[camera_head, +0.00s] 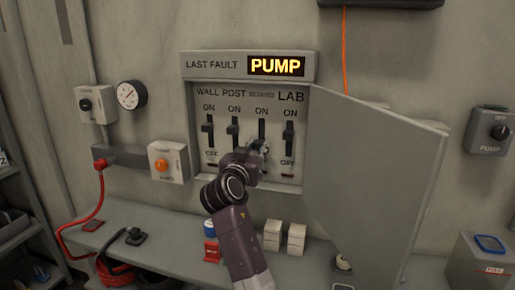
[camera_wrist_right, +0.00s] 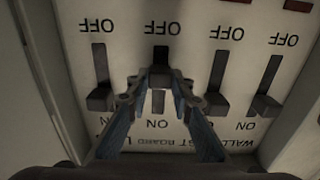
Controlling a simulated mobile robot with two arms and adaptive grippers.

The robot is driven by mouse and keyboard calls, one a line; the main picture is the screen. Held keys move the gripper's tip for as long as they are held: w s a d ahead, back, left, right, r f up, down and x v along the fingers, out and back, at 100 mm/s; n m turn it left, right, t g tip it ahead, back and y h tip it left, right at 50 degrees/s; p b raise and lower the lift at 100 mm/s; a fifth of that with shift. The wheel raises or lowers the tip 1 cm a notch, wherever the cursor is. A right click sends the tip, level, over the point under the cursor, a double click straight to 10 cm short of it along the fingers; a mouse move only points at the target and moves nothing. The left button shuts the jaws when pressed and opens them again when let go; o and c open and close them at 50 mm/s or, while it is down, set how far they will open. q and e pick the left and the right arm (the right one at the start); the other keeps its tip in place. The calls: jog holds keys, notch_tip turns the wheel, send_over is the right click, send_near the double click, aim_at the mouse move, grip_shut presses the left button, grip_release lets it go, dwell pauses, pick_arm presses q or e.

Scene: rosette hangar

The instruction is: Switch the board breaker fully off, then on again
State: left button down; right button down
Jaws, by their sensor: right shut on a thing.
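The open breaker panel (camera_head: 201,172) on the wall holds a row of black levers, with ON above and OFF below in the head view. The board breaker (camera_head: 262,129) is third from the left. My right gripper (camera_head: 260,147) is at it and partly hides it. In the right wrist view, which is upside down, my right gripper (camera_wrist_right: 159,82) is shut on the board breaker's lever (camera_wrist_right: 160,70). That lever stands about midway along its slot, nearer OFF than the neighbouring levers, which sit at their ON ends. My left gripper is not in view.
The panel door (camera_head: 370,175) hangs open on the right, close to my right arm. A sign above reads PUMP (camera_head: 276,66). A pump switch box (camera_head: 490,130) is far right.

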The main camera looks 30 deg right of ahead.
notch_tip(320, 180, up, 4)
jog(key=shift+r+p, duration=0.25)
jog(key=shift+p, duration=0.6)
jog(key=shift+r, duration=0.1)
jog(key=c, duration=1.8)
grip_release()
jog(key=shift+o, duration=0.6)
jog(key=shift+a, duration=0.1)
jog(key=shift+s+a+f, duration=0.2)
jog(key=shift+s+a, duration=0.05)
jog(key=v, duration=0.6)
jog(key=shift+s+a, duration=0.25)
